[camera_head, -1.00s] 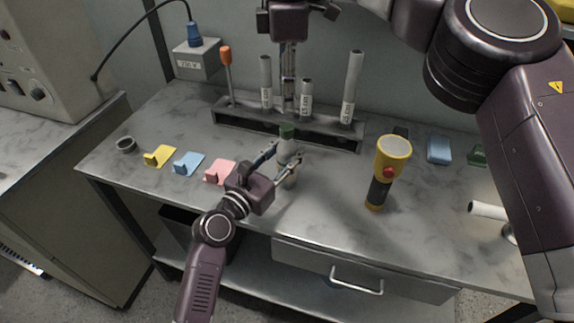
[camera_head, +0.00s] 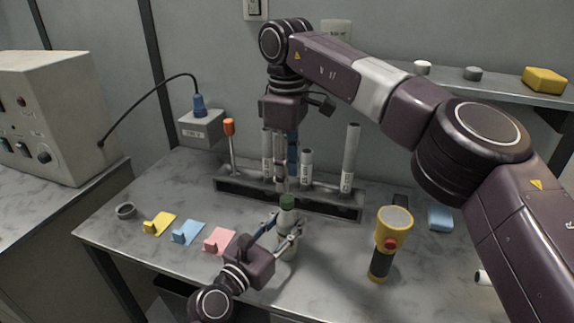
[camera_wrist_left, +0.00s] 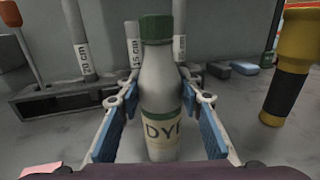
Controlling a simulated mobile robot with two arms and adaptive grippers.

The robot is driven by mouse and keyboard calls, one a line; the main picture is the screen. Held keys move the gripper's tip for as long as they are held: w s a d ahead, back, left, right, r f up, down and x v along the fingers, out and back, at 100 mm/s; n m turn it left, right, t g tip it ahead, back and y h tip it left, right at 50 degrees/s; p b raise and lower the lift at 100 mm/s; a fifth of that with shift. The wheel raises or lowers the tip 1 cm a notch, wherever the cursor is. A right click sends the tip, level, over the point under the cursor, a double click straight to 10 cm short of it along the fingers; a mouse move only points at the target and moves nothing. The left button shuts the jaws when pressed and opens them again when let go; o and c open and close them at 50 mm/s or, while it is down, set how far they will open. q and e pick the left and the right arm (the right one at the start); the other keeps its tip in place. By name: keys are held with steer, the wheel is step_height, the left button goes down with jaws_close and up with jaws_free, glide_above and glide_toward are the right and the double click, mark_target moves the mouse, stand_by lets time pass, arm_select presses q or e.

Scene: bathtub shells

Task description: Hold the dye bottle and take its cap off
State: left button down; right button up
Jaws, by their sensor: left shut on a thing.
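The dye bottle (camera_head: 287,222) is white with a green cap (camera_head: 287,201). It stands upright on the grey bench, and the cap is on it. My left gripper (camera_head: 284,240) is shut around the bottle's body from the front. In the left wrist view the bottle (camera_wrist_left: 160,92) sits between blue-padded fingers, its label partly readable as "DY", with the green cap (camera_wrist_left: 155,28) on top. My right gripper (camera_head: 283,185) points down from above, its fingertips just over the cap. Whether its fingers are open or shut is unclear.
Behind the bottle stands a dark rack (camera_head: 330,205) with tubes and an orange-topped tool (camera_head: 229,128). A yellow flashlight (camera_head: 392,225) stands to the right. Yellow (camera_head: 160,223), blue (camera_head: 188,231) and pink (camera_head: 219,240) pieces and a grey ring (camera_head: 126,210) lie left.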

mark_target(287, 198)
step_height(287, 198, down, 6)
steer(key=shift+f, duration=0.1)
stand_by(0.4)
